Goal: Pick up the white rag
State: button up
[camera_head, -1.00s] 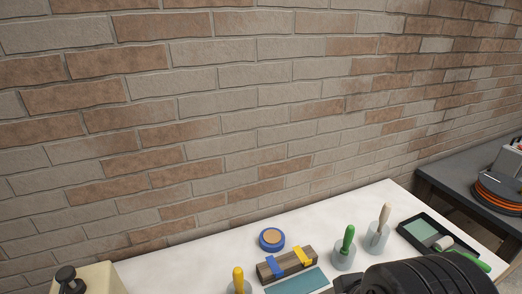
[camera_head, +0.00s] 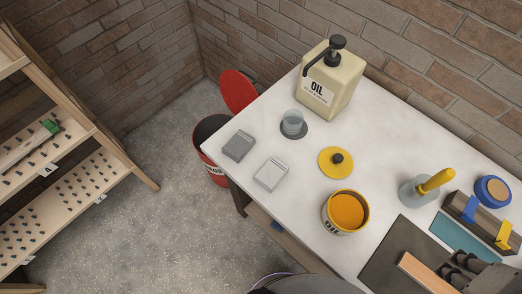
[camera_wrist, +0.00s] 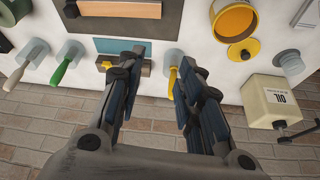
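The white rag (camera_head: 271,174) lies as a folded, flat square near the left end of the white table (camera_head: 300,215) in the head view. A grey folded rag (camera_head: 238,146) lies beside it, closer to the table's left edge. In the wrist view a pale shape is cut off at the top right edge; I cannot tell if it is a rag. My gripper (camera_wrist: 157,60) is open and empty, with its two dark fingers spread above the table. A yellow handle (camera_wrist: 172,80) shows between the fingers, apart from the white rag.
A red bin (camera_head: 209,166) stands left of the table. A wooden shelf (camera_head: 75,207) is farther left, with open floor between.

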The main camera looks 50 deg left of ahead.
aim_at(270, 175)
jog(key=u, duration=2.05)
jog(key=i+j+z, duration=0.2)
jog(key=j, duration=0.2)
jog(key=j+z, duration=0.2)
jog(key=j, duration=0.15)
jog(key=i+j+z, duration=0.2)
jog(key=j, duration=0.2)
jog(key=k, duration=0.1)
